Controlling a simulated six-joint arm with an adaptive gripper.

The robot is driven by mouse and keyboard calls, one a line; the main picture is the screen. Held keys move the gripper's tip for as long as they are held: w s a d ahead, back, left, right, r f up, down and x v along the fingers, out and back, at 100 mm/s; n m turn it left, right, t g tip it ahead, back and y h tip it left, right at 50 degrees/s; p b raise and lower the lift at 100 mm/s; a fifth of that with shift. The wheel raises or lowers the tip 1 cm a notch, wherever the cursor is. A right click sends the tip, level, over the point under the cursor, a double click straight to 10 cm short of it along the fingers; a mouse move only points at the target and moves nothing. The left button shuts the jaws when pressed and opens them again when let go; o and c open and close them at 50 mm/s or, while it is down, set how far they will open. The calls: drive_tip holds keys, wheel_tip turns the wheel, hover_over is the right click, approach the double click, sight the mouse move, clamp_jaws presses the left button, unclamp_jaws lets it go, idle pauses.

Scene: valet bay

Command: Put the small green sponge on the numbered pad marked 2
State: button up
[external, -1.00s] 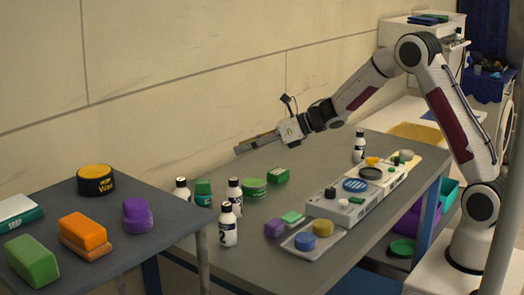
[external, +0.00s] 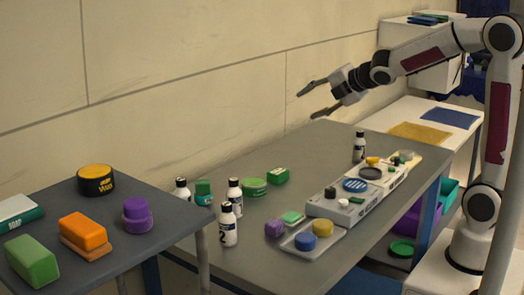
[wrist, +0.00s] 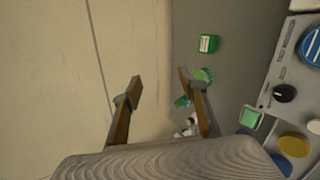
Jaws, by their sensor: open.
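A small light green block with a pale base, which looks like the small green sponge (external: 292,218), lies on the grey table beside a pale tray. It also shows in the wrist view (wrist: 250,117), right of my gripper. A larger green block (external: 32,260) lies on the near left table. My gripper (external: 307,104) is open and empty, high above the far side of the grey table near the wall. Its two fingers stand apart in the wrist view (wrist: 160,77). I cannot make out a pad marked 2; a white bottle (external: 228,225) seems to bear a 2.
The pale tray (external: 325,243) holds a blue and a yellow round piece. A purple block (external: 274,228) is close by. White panels with knobs (external: 338,208) run along the right. Bottles and green items stand at the left. The table's far middle (external: 330,150) is clear.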

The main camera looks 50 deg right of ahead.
drive_tip(key=s+a+f+m+g, duration=0.1)
drive_tip(key=s+f+m+g, duration=0.1)
drive_tip(key=s+m, duration=0.4)
drive_tip(key=s+a+f+m+g, duration=0.2)
drive_tip(key=s+m, duration=0.5)
drive_tip(key=s, duration=0.9)
drive_tip(key=s+a+f+m+g+y, duration=0.1)
drive_tip(key=s+f+m+g, duration=0.1)
drive_tip(key=s+m, duration=0.4)
drive_tip(key=s, duration=0.4)
drive_tip(key=shift+s+a+f+m, duration=0.25)
drive_tip(key=shift+s+a+m, duration=0.05)
drive_tip(key=shift+s+a, duration=0.1)
